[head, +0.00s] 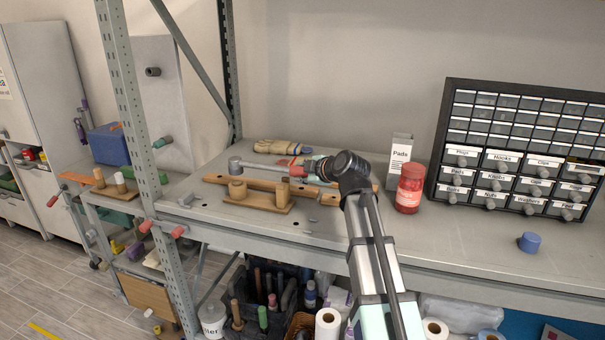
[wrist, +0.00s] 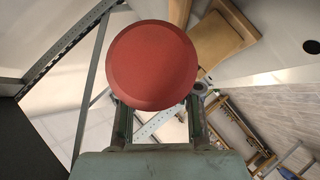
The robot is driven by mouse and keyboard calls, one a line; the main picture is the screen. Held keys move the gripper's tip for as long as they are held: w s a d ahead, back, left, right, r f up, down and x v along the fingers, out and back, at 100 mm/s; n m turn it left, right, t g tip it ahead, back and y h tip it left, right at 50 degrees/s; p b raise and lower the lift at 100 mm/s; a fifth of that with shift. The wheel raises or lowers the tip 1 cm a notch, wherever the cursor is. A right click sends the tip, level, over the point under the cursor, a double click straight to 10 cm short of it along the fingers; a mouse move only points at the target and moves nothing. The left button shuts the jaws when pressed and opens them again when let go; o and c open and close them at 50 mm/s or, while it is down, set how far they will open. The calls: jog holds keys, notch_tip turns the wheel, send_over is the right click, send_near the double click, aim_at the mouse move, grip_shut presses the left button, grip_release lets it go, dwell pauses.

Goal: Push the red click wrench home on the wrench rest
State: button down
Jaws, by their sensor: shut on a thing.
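The red click wrench has a round grey head (head: 235,164), a thin grey shaft and a red handle (head: 297,171) toward my gripper. My gripper (head: 309,168) is shut on the red handle, and the wrench extends to the left over the shelf. In the wrist view the handle's round red end (wrist: 152,65) fills the space above my gripper's fingers (wrist: 160,115) and hides the rest of the wrench. A wooden stand (head: 258,202) with a round peg and an upright block, apparently the wrench rest, is just in front of the wrench. I cannot tell whether they touch.
A long wooden bar (head: 215,179) lies behind the stand, and gloves (head: 283,147) lie farther back. A red jar (head: 409,189), a Pads box (head: 400,150) and a drawer cabinet (head: 520,150) stand to the right. The rack's upright post (head: 150,150) is at the left.

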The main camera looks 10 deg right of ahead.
jog(key=shift+f+b, duration=1.9)
jog(key=shift+f, duration=0.2)
jog(key=shift+c, duration=1.2)
grip_release()
